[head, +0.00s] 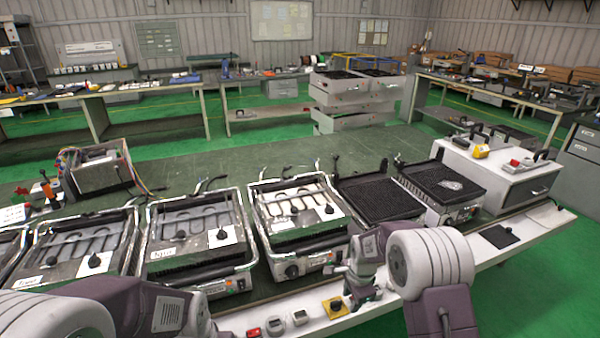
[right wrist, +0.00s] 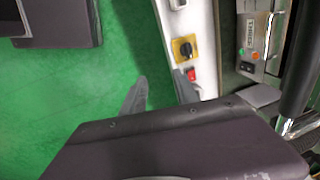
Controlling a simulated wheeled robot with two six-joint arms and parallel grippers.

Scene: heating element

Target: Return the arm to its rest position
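My right gripper (head: 362,290) hangs over the front edge of the bench, close to a yellow switch plate with a black knob (head: 335,307). In the right wrist view its two fingers (right wrist: 160,90) stand apart with nothing held between them. The green floor and the white bench edge show behind them. My left arm crosses the lower left of the head view, and its gripper is out of view. An open grill with a pale looped heating element (head: 296,205) stands on the bench ahead of my right gripper.
More open grills with grey elements (head: 190,222) stand to the left. Two dark-plated grills (head: 378,197) and a white cabinet (head: 500,175) stand to the right. Small switches (head: 300,318) lie along the white front strip (head: 400,305). Green floor (head: 545,270) is clear at right.

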